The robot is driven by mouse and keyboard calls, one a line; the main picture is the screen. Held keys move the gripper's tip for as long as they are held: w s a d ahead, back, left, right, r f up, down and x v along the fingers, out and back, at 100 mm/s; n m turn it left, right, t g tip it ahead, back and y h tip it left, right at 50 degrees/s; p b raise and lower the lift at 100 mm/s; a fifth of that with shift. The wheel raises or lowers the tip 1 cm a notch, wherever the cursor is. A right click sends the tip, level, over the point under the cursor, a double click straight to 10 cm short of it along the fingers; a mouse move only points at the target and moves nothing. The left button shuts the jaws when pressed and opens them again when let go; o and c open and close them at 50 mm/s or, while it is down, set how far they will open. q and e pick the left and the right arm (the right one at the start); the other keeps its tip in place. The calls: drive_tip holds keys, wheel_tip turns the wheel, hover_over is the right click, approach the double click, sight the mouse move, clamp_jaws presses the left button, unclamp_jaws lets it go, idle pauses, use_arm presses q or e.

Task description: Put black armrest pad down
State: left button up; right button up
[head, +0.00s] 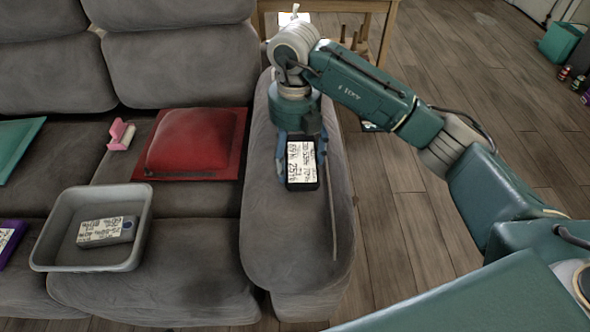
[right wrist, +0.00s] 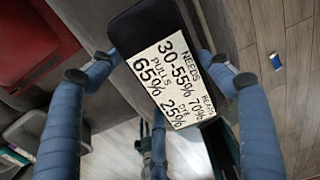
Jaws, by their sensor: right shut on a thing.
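The black armrest pad (head: 303,186) carries a white label with black writing. My right gripper (head: 302,143) is shut on it, with blue fingers on both sides. The pad is over the top of the grey sofa's right armrest (head: 285,235); I cannot tell whether it touches the fabric. In the right wrist view the pad (right wrist: 146,24) lies slantwise between the fingers of my right gripper (right wrist: 160,66), its label toward the camera. Part of the pad is hidden by the gripper in the head view. My left gripper is not in view.
A red cushion (head: 193,140) on a red mat and a grey tray (head: 140,215) holding a labelled grey block (head: 106,231) are on the seats to the left. A pink object (head: 121,134) is near the mat. The armrest front is bare except for a thin strip (head: 332,210).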

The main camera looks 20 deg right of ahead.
wheel_tip(320, 180, down, 4)
drive_tip(key=shift+r, duration=0.1)
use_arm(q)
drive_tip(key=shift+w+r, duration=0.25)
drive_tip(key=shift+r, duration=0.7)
use_arm(e)
drive_tip(key=shift+f, duration=0.4)
use_arm(q)
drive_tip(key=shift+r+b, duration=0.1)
drive_tip(key=shift+b, duration=0.25)
use_arm(e)
drive_tip(key=shift+f, duration=0.15)
drive_tip(key=o, duration=1.2)
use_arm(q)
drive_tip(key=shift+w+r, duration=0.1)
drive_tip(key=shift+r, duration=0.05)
